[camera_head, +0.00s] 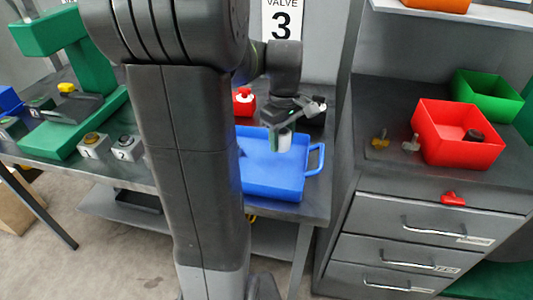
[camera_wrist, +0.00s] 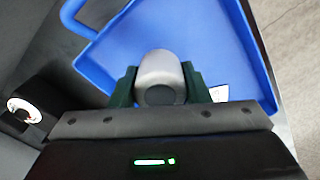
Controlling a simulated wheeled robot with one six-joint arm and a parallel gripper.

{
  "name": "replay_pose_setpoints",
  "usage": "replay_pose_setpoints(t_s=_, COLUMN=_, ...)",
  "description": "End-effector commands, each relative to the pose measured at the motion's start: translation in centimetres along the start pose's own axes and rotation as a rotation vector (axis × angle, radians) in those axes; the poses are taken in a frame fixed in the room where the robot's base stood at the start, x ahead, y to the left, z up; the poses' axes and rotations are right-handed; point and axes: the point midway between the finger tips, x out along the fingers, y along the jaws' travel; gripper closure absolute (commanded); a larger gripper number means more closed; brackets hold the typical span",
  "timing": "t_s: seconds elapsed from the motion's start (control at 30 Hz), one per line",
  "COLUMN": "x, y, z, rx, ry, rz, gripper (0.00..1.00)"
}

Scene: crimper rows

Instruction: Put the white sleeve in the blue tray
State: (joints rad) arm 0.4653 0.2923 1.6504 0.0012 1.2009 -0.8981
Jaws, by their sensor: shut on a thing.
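The white sleeve (camera_wrist: 160,72) is a short pale cylinder held between the two green fingers of my gripper (camera_wrist: 160,88) in the wrist view. In the head view my gripper (camera_head: 284,128) is over the blue tray (camera_head: 262,185), with the sleeve (camera_head: 284,144) hanging below it. The tray also shows behind the sleeve in the wrist view (camera_wrist: 215,30). I cannot tell the exact gap between sleeve and tray floor. My arm hides the tray's left part in the head view.
A red container (camera_head: 243,108) with a white-topped item stands behind the tray. A dark cylinder (camera_head: 317,112) stands close to the tray's back right. A red bin (camera_head: 455,140) and a green bin (camera_head: 490,95) sit on the drawer cabinet at right. A green press (camera_head: 70,80) stands at left.

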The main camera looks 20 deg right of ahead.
Motion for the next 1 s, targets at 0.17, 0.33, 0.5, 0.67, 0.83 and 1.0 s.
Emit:
replay_pose_setpoints(t_s=0.17, x=2.9, y=0.0, z=0.0, rx=0.000, ry=-0.001, rz=-0.001, gripper=0.80)
replay_pose_setpoints(t_s=0.33, x=4.7, y=0.0, z=0.0, rx=0.000, ry=-0.002, rz=-0.003, gripper=0.80)
replay_pose_setpoints(t_s=0.5, x=6.8, y=0.0, z=0.0, rx=0.000, ry=-0.002, rz=-0.002, gripper=0.80)
replay_pose_setpoints(t_s=0.67, x=7.1, y=0.0, z=0.0, rx=0.000, ry=0.001, rz=0.001, gripper=0.80)
replay_pose_setpoints(t_s=0.83, x=7.2, y=0.0, z=0.0, rx=0.000, ry=0.001, rz=0.001, gripper=0.80)
replay_pose_setpoints(t_s=1.0, x=7.4, y=0.0, z=0.0, rx=0.000, ry=0.001, rz=0.001, gripper=0.42)
